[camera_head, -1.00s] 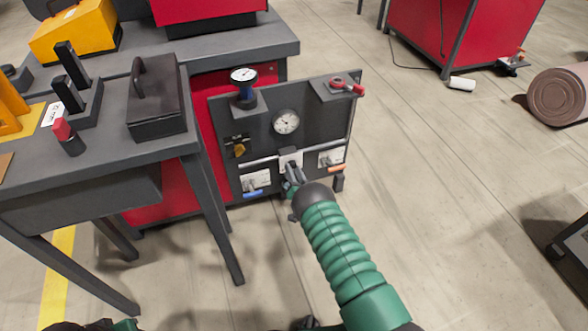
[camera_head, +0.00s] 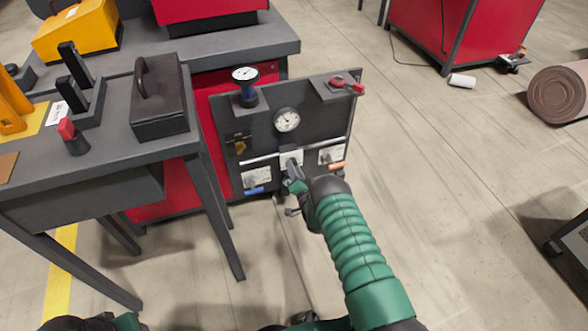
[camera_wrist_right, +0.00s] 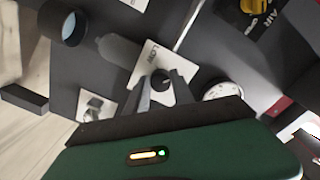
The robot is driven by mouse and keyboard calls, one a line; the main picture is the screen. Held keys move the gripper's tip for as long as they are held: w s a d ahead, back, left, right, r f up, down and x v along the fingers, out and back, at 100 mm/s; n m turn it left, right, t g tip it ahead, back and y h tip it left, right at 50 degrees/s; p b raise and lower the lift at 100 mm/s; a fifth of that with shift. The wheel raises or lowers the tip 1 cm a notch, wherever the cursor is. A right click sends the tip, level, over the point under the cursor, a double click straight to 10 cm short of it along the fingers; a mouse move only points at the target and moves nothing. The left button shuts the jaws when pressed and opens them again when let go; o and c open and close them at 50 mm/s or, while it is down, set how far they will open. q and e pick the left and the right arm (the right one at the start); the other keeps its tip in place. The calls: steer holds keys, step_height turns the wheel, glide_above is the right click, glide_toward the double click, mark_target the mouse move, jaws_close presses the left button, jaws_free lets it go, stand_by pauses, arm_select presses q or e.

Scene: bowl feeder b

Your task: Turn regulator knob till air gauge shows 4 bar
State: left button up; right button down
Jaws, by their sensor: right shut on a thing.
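My right gripper (camera_head: 292,174) is at the lower middle of the dark upright panel (camera_head: 265,135). In the wrist view its two fingers (camera_wrist_right: 161,84) are shut on a small dark knob (camera_wrist_right: 161,76) in front of a white plate (camera_wrist_right: 150,60) marked LOW. The fingers hide part of the knob. A round white gauge (camera_head: 287,120) sits on the panel above the gripper, and also shows in the wrist view (camera_wrist_right: 222,91). Its needle is too small to read. My left gripper is not in view.
A yellow knob (camera_head: 240,146), a red handle (camera_head: 348,86), a blue handle (camera_head: 254,190) and an orange handle (camera_head: 337,165) surround the gripper.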

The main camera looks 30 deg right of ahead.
steer(key=shift+s+d+f, duration=0.1)
steer(key=shift+f, duration=0.05)
steer(key=c, duration=1.1)
jaws_free()
steer(key=p+v, duration=0.7)
steer(key=v, duration=0.9)
steer(key=shift+s, duration=0.4)
